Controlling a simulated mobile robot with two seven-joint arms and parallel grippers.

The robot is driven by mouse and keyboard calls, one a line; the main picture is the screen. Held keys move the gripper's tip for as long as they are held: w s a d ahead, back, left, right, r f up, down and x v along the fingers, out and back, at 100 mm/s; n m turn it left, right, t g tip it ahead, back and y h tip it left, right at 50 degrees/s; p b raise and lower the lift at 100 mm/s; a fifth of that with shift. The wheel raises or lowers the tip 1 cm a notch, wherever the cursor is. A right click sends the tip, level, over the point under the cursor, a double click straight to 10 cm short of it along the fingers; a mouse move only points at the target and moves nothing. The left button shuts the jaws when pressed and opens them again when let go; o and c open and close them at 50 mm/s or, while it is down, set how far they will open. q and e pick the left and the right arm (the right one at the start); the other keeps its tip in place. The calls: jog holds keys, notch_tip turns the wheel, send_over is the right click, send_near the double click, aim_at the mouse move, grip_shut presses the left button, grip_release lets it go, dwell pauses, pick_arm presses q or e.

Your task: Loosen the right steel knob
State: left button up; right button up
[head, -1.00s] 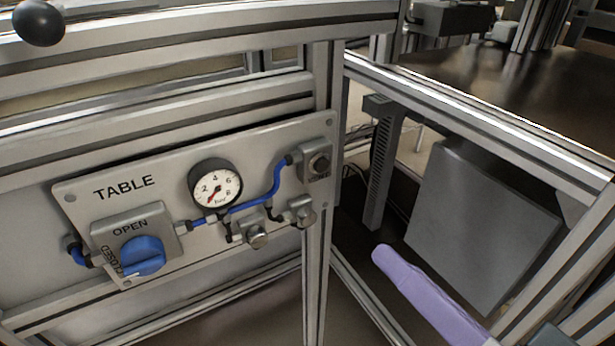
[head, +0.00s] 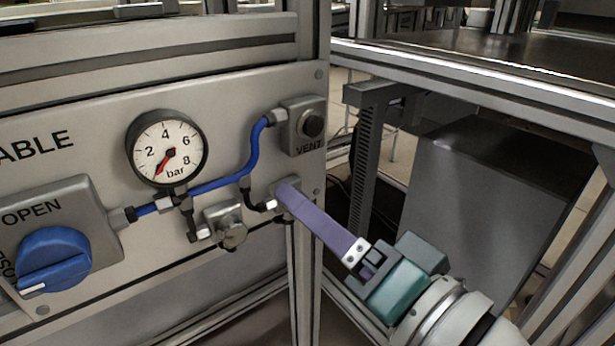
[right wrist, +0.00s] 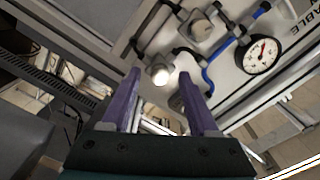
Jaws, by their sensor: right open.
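The right steel knob (right wrist: 160,74) shows in the right wrist view, bright and round, between my two purple fingertips with space on each side. In the head view it is mostly hidden behind my fingers. My right gripper (head: 287,193) comes in from the lower right and is open, its tips at the knob's place on the panel. How far the tips reach along the knob is not clear. The left steel knob (head: 233,234) sits to the left on the same panel and also shows in the right wrist view (right wrist: 200,27). My left gripper is not in view.
The grey panel (head: 90,115) carries a pressure gauge (head: 166,148), blue hose (head: 252,160), a blue rotary valve (head: 54,262) and a vent button (head: 312,124) above the right knob. A frame post (head: 306,270) stands below. A dark grey box (head: 480,215) is behind my right arm.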

jog(key=shift+w+a, duration=0.15)
jog(key=shift+w, duration=0.1)
grip_shut()
dwell(0.3)
